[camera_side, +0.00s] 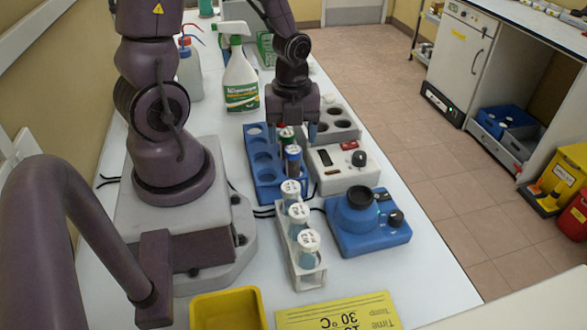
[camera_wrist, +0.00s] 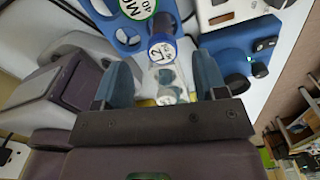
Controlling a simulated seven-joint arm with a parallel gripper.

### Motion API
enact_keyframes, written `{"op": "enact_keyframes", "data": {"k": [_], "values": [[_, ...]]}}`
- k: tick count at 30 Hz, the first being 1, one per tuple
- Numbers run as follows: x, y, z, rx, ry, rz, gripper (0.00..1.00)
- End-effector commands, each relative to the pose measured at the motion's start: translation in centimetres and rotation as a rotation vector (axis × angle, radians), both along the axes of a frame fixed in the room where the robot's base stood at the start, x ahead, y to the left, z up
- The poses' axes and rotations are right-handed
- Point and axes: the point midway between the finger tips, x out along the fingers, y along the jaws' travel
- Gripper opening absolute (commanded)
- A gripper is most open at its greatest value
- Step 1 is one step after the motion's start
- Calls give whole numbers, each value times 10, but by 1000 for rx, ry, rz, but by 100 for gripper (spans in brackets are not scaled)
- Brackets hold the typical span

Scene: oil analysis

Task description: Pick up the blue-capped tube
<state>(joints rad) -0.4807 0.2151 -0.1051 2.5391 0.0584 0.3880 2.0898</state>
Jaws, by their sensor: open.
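The blue-capped tube (camera_side: 293,163) stands upright in the blue rack (camera_side: 249,133), in front of a green-capped tube (camera_side: 286,134). In the wrist view its cap (camera_wrist: 162,48) has a white label and lies beyond the fingertips, between the lines of the two fingers. My gripper (camera_side: 291,130) is open, pointing down over the rack near both caps. Its two blue fingers (camera_wrist: 159,72) stand apart in the wrist view. I cannot tell the exact height gap between the fingers and the blue cap.
A white rack (camera_side: 308,281) with white-capped tubes stands in front. A blue device (camera_side: 340,240) and a white control box (camera_side: 330,178) lie to the right. A spray bottle (camera_side: 240,85) stands behind left; a yellow tray (camera_side: 228,296) is in front.

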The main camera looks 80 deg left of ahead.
Motion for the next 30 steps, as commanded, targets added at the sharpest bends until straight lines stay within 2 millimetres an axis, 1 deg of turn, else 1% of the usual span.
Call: {"op": "enact_keyframes", "data": {"k": [6,9,13,20,21,23,24,26,27,28,30], "values": [[1,-4,-29,-2,7,-3,65],[1,-4,-40,-3,7,-1,65],[2,-3,-47,-1,2,-2,65],[2,-3,-48,0,0,-1,65],[2,-3,-48,0,0,-1,61],[2,-3,-48,0,0,-1,47],[2,-3,-48,0,0,-1,38],[2,-3,-48,0,0,-1,24],[2,-3,-48,0,1,-1,15],[2,-3,-48,0,1,-1,12],[2,-3,-48,0,0,-1,12]]}}
